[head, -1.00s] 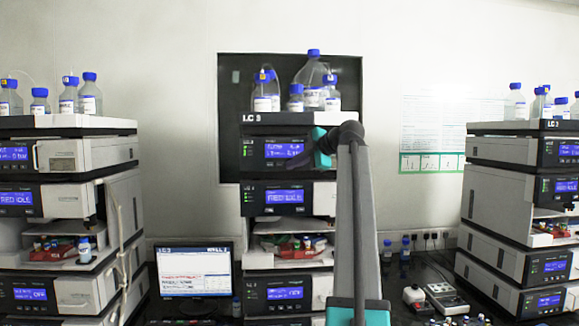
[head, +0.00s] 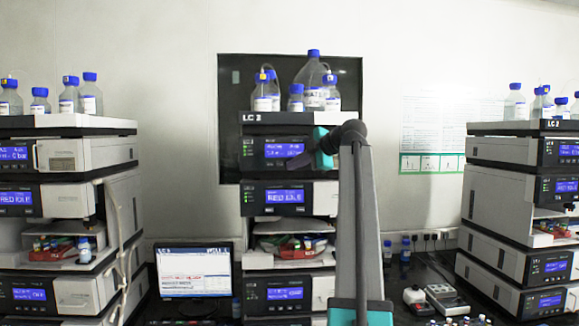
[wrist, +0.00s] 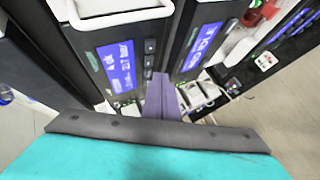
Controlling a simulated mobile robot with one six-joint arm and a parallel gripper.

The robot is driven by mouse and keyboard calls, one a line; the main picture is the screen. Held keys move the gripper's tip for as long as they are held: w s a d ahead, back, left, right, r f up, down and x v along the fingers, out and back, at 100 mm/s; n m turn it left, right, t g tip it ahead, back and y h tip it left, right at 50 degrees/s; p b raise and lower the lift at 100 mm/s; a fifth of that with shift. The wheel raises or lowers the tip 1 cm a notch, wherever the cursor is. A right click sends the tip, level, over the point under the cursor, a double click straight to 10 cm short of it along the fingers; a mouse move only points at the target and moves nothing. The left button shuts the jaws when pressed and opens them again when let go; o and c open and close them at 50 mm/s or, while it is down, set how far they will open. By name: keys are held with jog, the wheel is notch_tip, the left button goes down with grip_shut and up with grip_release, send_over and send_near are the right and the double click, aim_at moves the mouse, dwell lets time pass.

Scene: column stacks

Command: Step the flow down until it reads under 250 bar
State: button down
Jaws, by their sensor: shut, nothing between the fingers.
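The top module of the middle stack, labelled LC 3, has a blue display (head: 284,150) with small text; its figures are too blurred to read. In the wrist view this display (wrist: 117,65) stands sideways, with a column of dark keys (wrist: 150,58) beside it. My gripper (head: 296,162) is shut and empty, its dark fingers in front of the display's lower right part. In the wrist view my gripper (wrist: 160,78) points at the panel by the end of the key column. Whether the tip touches a key I cannot tell. My wrist hides the panel's right side in the head view.
Below, another module's display (head: 285,197) reads RED IDLE. A monitor (head: 195,270) shows red text lines. Bottles (head: 315,80) stand on the middle stack. Similar stacks stand left (head: 70,205) and right (head: 520,205). Small devices (head: 440,297) lie on the right bench.

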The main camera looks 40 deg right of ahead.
jog(key=shift+s+a+b, duration=0.35)
jog(key=shift+s+a, duration=1.15)
jog(key=shift+s, duration=0.25)
